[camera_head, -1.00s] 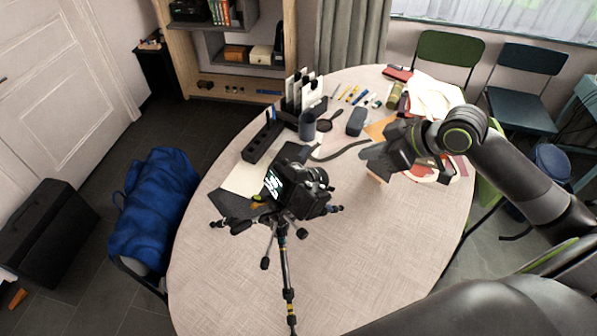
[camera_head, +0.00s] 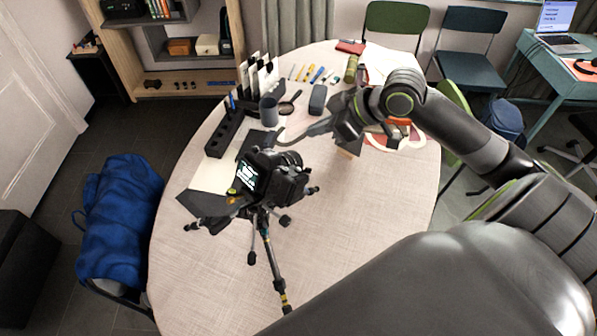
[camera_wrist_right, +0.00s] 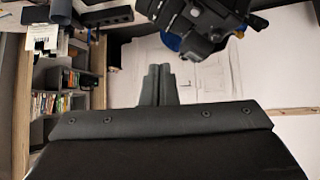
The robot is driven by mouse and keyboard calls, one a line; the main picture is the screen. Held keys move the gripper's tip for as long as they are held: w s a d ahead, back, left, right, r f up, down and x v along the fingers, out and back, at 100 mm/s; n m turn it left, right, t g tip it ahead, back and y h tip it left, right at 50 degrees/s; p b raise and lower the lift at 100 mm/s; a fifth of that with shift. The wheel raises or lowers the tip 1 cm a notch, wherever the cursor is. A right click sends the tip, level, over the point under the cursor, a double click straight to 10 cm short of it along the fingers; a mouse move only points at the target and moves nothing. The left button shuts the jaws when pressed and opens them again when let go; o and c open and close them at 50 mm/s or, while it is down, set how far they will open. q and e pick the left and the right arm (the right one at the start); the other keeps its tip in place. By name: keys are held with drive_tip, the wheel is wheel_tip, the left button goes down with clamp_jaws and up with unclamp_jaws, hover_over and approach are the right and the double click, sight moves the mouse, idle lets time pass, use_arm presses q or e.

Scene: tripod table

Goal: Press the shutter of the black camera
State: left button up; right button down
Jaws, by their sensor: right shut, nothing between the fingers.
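The black camera (camera_head: 277,177) sits on a tripod (camera_head: 268,250) on the round table, its lit rear screen facing the lower left. In the right wrist view the camera (camera_wrist_right: 205,25) shows at the top right, cut by the edge. My right gripper (camera_head: 312,130) is to the right of and behind the camera in the head view, apart from it. Its fingers are shut and empty; they also show together in the right wrist view (camera_wrist_right: 158,82), to the left of the camera. The shutter button is too small to make out. My left gripper is not in view.
The round table (camera_head: 370,210) is clear at its front right. A black organiser (camera_head: 225,132), a cup (camera_head: 268,111), a magnifier (camera_head: 290,104) and a grey case (camera_head: 317,98) stand behind the camera.

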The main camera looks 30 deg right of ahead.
drive_tip(key=b, duration=0.4)
hover_over(307, 168)
drive_tip(key=d, duration=0.2)
wheel_tip(307, 168, down, 4)
drive_tip(key=shift+w+a+f+b, duration=0.1)
drive_tip(key=shift+a+f+b, duration=0.25)
drive_tip(key=shift+a+f, duration=0.35)
idle(0.7)
drive_tip(key=shift+a+f, duration=0.2)
drive_tip(key=shift+f, duration=0.1)
drive_tip(key=shift+a+f+b, duration=0.15)
drive_tip(key=shift+f+b, duration=0.1)
drive_tip(key=shift+b, duration=0.1)
idle(0.7)
drive_tip(key=shift+d+r+p, duration=0.4)
drive_tip(key=shift+r+p, duration=0.2)
drive_tip(key=shift+p, duration=0.25)
